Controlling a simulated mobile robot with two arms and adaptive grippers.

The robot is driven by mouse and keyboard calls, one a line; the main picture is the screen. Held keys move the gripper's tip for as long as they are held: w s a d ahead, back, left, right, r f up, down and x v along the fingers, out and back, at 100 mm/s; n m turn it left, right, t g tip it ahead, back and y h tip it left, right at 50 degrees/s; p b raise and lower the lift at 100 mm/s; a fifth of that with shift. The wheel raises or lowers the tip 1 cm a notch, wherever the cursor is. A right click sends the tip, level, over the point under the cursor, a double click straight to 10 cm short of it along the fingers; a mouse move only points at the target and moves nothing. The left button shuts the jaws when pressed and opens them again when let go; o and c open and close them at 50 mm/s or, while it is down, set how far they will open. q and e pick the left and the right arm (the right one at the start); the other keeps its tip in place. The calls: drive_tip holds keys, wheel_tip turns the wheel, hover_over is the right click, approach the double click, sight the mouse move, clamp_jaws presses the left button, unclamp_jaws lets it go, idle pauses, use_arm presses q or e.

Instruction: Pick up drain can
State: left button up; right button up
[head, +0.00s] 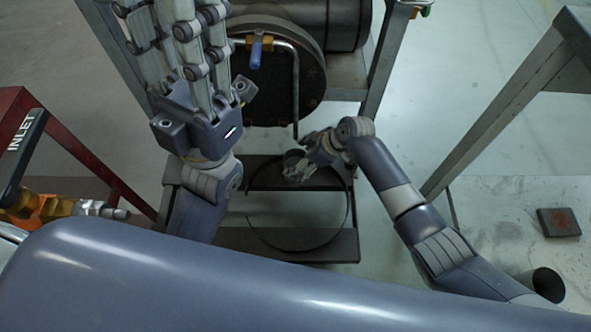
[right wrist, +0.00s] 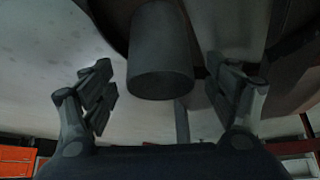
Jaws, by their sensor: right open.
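The drain can, a dark grey cylinder (right wrist: 160,55), shows in the right wrist view between the two finger sets of my right gripper (right wrist: 168,92). There is a visible gap on each side of it. In the head view the can's round rim (head: 293,156) shows beside my right gripper (head: 305,163), below the bent drain pipe (head: 295,95). The gripper's fingers partly cover the can there. My left gripper (head: 180,25) is raised large at the upper left of the head view, and its fingertips are cut off by the frame's top edge.
A dark round flange (head: 275,90) with a blue-handled valve (head: 256,52) stands behind the can. A metal frame leg (head: 500,105) rises at right. A red stand with the inlet sign (head: 25,140) is at left. A dark block (head: 559,222) lies at right.

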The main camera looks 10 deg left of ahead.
sight(295, 162)
drive_tip(key=b+x, duration=0.1)
drive_tip(key=x, duration=0.2)
drive_tip(key=shift+d+f+b, duration=0.1)
drive_tip(key=shift+f+b, duration=0.1)
drive_tip(key=shift+b, duration=0.1)
drive_tip(key=shift+r, duration=0.1)
drive_tip(key=c, duration=1.6)
drive_tip(key=shift+o, duration=0.2)
